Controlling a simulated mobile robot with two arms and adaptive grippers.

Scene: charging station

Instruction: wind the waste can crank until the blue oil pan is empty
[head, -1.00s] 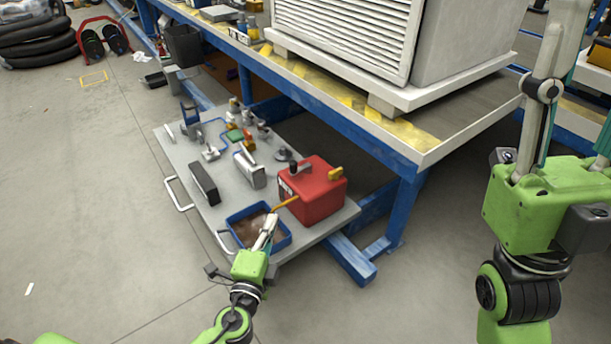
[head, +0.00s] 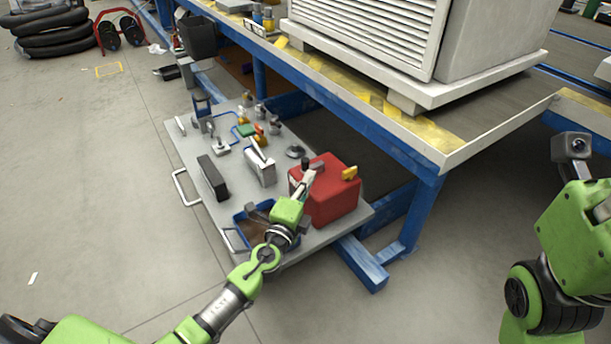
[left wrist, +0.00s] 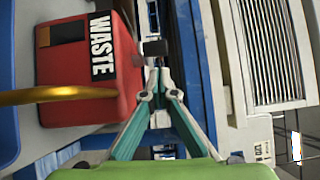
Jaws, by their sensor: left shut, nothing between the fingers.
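The red waste can (head: 338,208) stands on the grey cart's near end. My left gripper (head: 311,171) is shut with nothing held, apart from or barely touching the knob; I cannot tell which. The blue oil pan (head: 240,216) lies beside the can, partly hidden by my left arm, with brown oil visible inside. A yellow spout (left wrist: 65,95) reaches from the can towards the pan. My right gripper's fingers are not in view.
The grey cart (head: 190,150) also carries a black box (head: 212,178), a metal can (head: 260,166) and small tools. A blue-framed bench (head: 410,150) with a large white unit stands behind it.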

